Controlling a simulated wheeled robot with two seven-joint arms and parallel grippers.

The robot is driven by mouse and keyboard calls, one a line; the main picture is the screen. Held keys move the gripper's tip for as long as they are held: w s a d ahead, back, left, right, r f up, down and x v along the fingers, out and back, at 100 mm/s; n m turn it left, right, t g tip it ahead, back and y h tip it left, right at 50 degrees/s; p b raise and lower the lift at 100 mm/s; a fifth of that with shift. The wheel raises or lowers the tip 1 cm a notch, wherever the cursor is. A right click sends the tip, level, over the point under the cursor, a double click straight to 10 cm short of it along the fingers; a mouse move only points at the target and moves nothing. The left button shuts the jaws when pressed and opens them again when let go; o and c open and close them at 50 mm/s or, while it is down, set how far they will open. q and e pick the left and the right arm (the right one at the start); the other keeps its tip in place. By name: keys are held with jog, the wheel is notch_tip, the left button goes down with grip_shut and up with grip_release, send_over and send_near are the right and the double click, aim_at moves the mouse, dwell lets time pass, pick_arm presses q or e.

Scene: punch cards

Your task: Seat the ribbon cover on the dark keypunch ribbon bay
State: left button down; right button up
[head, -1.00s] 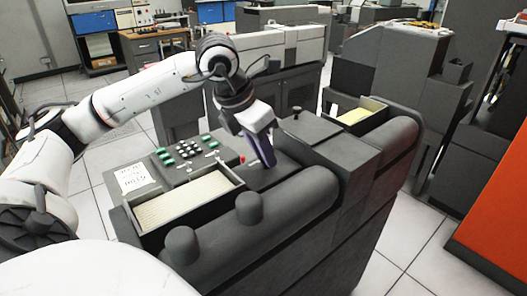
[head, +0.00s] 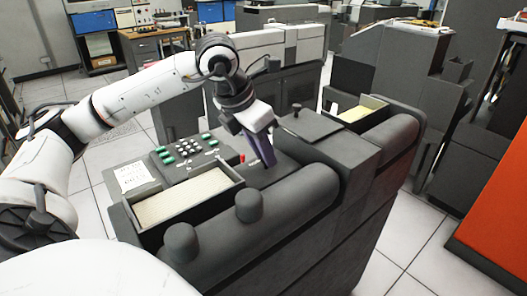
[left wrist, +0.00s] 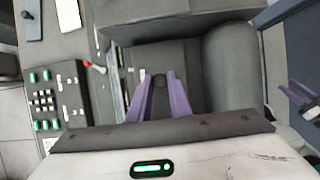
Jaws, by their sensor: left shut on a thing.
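My left gripper (head: 267,163) reaches down over the bed of the dark keypunch, its purple fingers pointing down. In the left wrist view the fingers (left wrist: 159,92) are shut on a dark round knob (left wrist: 159,80), seemingly the ribbon cover's. A dark flat surface (left wrist: 185,65) lies around the knob. I cannot tell where the cover ends and the ribbon bay begins, or whether they touch. The gripper hides this part in the head view. Purple finger-like parts, probably my right gripper (left wrist: 302,98), show at the right edge of the wrist view.
The green-buttoned keypad (head: 188,150) and card-filled hopper (head: 188,197) lie left of my left gripper. A thick dark roller (head: 290,195) runs along the front. A raised block with a flat top (head: 318,126) stands to the right. Another card tray (head: 365,108) is farther right.

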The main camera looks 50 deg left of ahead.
pick_arm(q)
jog(key=shift+f, duration=0.15)
dwell(0.4)
jog(key=c, duration=1.2)
grip_release()
jog(key=shift+o, duration=0.2)
